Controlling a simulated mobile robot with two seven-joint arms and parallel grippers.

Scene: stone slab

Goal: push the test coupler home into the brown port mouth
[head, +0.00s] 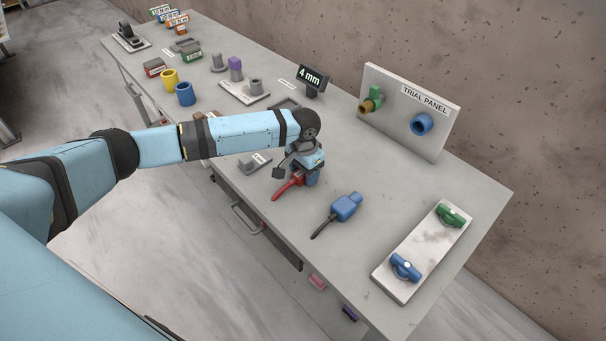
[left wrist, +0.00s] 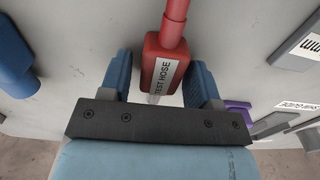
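The red test coupler (head: 292,183), with its red hose tail, lies on the slab near the front edge. My left gripper (head: 308,175) is down at the coupler. Its blue fingers (left wrist: 159,85) stand either side of the red body, with a gap showing on the left side, so it is open around it. The brown port mouth (head: 365,106) sits on the upright trial panel (head: 395,120), with a green part at it. My right gripper is in neither view.
A blue coupler (head: 346,207) lies right of my gripper. The panel also has a blue port (head: 421,124). A white plate (head: 420,262) with green and blue handles is at the right. A 4 mm display (head: 313,80) stands behind my wrist. The slab before the panel is clear.

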